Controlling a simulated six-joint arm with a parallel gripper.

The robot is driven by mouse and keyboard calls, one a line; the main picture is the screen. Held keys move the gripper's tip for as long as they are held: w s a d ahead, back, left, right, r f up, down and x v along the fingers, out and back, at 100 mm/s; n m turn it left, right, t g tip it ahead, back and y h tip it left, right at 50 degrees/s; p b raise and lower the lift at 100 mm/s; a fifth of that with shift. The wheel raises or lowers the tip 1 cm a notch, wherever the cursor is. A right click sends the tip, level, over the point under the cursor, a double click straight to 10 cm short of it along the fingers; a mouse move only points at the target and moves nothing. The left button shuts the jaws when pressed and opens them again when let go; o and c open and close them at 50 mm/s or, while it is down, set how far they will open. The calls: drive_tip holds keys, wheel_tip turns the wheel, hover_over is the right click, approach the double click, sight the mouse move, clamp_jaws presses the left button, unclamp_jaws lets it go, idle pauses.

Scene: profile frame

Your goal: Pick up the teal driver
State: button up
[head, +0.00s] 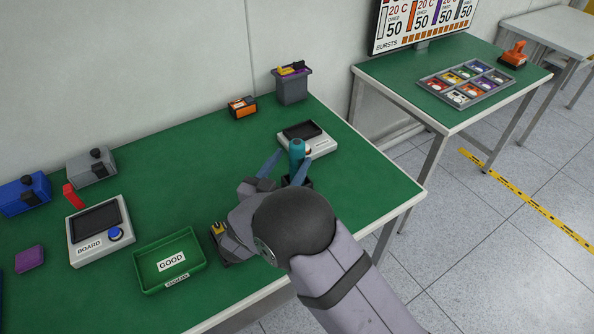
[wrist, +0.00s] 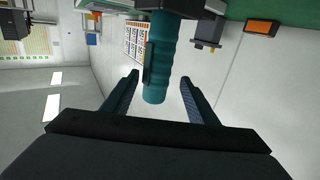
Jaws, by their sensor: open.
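The teal driver (head: 297,151) stands upright with its lower end in a dark holder (head: 308,183) on the green table, partly hidden by my gripper. My gripper (head: 286,168) is open beside it, with its blue fingers spread around the handle. In the wrist view, the driver's handle (wrist: 160,58) reaches between the two fingers of my gripper (wrist: 159,79). A gap shows on each side, and neither finger appears to touch it.
A grey device with a dark screen (head: 302,132) sits just behind the driver. An orange box (head: 242,107) and a grey bin (head: 292,88) stand further back. A green GOOD tray (head: 150,275) and a BOARD device (head: 75,250) are left. The table's middle is clear.

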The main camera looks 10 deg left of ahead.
sight(303, 144)
drive_tip(key=shift+r, duration=0.2)
drive_tip(key=shift+w+d, duration=0.15)
drive_tip(key=shift+w, duration=0.4)
drive_tip(key=shift+w+d+p, duration=0.1)
drive_tip(key=shift+w+p, duration=0.3)
drive_tip(key=shift+w, duration=0.15)
drive_tip(key=w+p, duration=0.1)
drive_tip(key=w, duration=0.1)
drive_tip(key=w+d+p, duration=0.1)
drive_tip(key=w, duration=0.1)
drive_tip(key=shift+d, duration=0.2)
drive_tip(key=shift+w+d, duration=0.1)
drive_tip(key=shift+w, duration=0.35)
drive_tip(key=shift+c, duration=0.7)
drive_tip(key=c, duration=1)
clamp_jaws()
